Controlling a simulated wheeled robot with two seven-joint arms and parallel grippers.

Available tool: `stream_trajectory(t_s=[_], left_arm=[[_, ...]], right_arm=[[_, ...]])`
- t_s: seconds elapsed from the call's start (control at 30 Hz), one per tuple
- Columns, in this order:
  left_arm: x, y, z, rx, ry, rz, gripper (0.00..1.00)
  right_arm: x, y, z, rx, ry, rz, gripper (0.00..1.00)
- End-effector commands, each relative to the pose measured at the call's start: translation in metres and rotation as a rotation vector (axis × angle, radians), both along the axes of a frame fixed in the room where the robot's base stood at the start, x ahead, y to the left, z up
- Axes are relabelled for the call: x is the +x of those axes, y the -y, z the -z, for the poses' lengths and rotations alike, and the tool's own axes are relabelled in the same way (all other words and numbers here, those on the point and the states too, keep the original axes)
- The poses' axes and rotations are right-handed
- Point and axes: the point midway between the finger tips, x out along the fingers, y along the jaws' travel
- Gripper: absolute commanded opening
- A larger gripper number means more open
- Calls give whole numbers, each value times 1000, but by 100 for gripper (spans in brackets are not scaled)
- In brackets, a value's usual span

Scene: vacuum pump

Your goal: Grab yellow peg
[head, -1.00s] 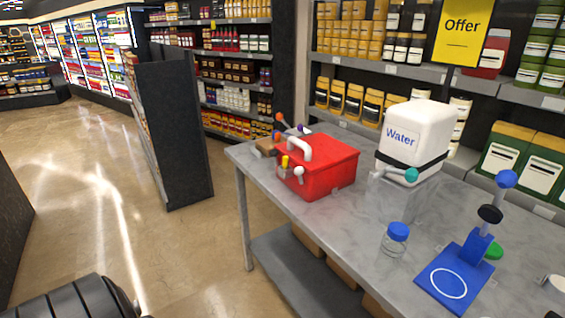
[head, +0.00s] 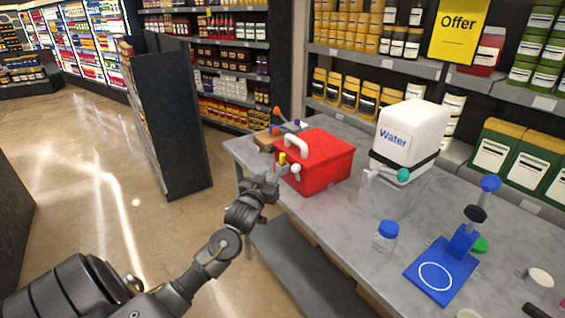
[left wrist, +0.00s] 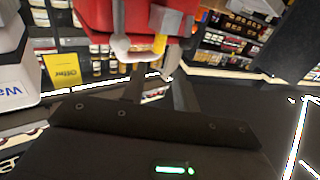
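The yellow peg (head: 282,158) stands at the front left side of the red box (head: 325,165), just above a white-knobbed part (head: 295,168). My left gripper (head: 271,178) is close below and left of the peg in the head view. In the left wrist view the yellow peg (left wrist: 160,44) hangs at the top beside the white knob (left wrist: 120,46), under the red box (left wrist: 97,18). The dark fingers of my left gripper (left wrist: 156,82) show apart, with a gap between them and nothing clearly held. Whether they touch the peg is hard to tell. My right gripper is out of view.
The grey table (head: 345,215) also carries a white water container (head: 412,130), a blue-capped jar (head: 386,236) and a blue stand (head: 445,270). Orange- and blue-topped parts (head: 278,112) stand behind the red box. The floor left of the table is open.

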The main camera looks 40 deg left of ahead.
Motion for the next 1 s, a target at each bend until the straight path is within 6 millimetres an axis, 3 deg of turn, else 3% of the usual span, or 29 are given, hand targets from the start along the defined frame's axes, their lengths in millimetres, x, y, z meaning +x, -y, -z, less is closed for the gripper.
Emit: stream_trajectory(t_s=[0.2,0.53,0.8,1.0], left_arm=[[32,-11,-2,2,-1,0,30],[45,-16,-1,1,-1,0,30],[80,-26,0,1,0,-1,30],[90,-29,2,2,-2,1,30]], right_arm=[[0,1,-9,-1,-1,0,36],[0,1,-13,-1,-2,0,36],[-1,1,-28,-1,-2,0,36],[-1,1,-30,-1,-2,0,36]])
